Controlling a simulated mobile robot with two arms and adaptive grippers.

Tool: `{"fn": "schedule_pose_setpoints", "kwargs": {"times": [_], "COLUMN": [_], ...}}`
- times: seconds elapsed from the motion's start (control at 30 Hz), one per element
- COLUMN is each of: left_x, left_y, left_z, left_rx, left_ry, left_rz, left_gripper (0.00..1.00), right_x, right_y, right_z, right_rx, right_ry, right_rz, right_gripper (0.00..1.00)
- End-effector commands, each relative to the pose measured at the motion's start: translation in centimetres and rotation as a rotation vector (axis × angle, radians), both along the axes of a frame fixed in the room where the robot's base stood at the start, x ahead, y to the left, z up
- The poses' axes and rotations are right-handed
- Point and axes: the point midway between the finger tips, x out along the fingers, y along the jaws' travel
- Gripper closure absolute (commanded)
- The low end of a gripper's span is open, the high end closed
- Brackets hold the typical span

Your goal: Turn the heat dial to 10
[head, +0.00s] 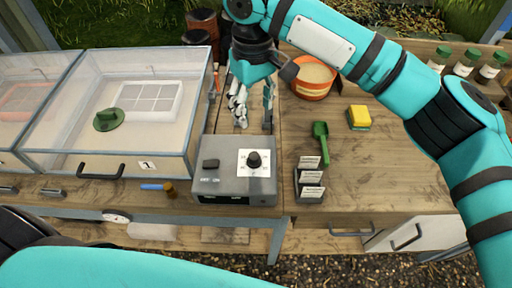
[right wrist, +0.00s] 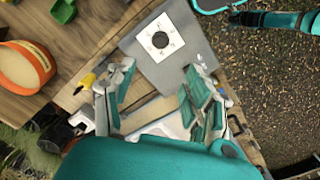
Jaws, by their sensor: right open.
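The heat dial (head: 254,160) is a black round knob on a white square scale plate, on top of a grey control box (head: 225,185). It also shows in the right wrist view, where the dial (right wrist: 160,40) lies beyond the fingertips. The scale marks and the knob's pointer are too small to read. My right gripper (head: 254,118) is open and empty, behind the box and apart from the dial. In the right wrist view its two fingers (right wrist: 160,82) stand wide apart with nothing between them. My left gripper does not show.
A black switch (head: 211,164) sits left of the dial. A clear-lidded propagator (head: 60,150) stands left of the box. A label holder (head: 310,186), green scoop (head: 320,140), yellow sponge (head: 359,118) and orange pot (head: 313,79) are on the right. The right bench front is clear.

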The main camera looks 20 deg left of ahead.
Motion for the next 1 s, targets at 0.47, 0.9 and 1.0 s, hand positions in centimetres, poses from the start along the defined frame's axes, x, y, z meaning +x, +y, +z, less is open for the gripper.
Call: {"fn": "schedule_pose_setpoints", "kwargs": {"times": [0.47, 0.9, 1.0], "left_x": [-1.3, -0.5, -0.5], "left_y": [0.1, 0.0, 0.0], "left_z": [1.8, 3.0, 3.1], "left_rx": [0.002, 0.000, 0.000], "left_ry": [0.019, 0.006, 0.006], "left_rz": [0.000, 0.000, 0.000], "left_gripper": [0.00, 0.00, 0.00], "right_x": [-0.1, 0.0, 0.0], "right_y": [-0.1, 0.0, 0.0], "right_z": [-9.3, -16.3, -16.8], "right_rx": [0.000, 0.002, 0.004], "right_ry": [0.002, 0.001, 0.000], "right_rz": [0.000, 0.000, 0.001], "right_gripper": [0.47, 0.47, 0.47]}}
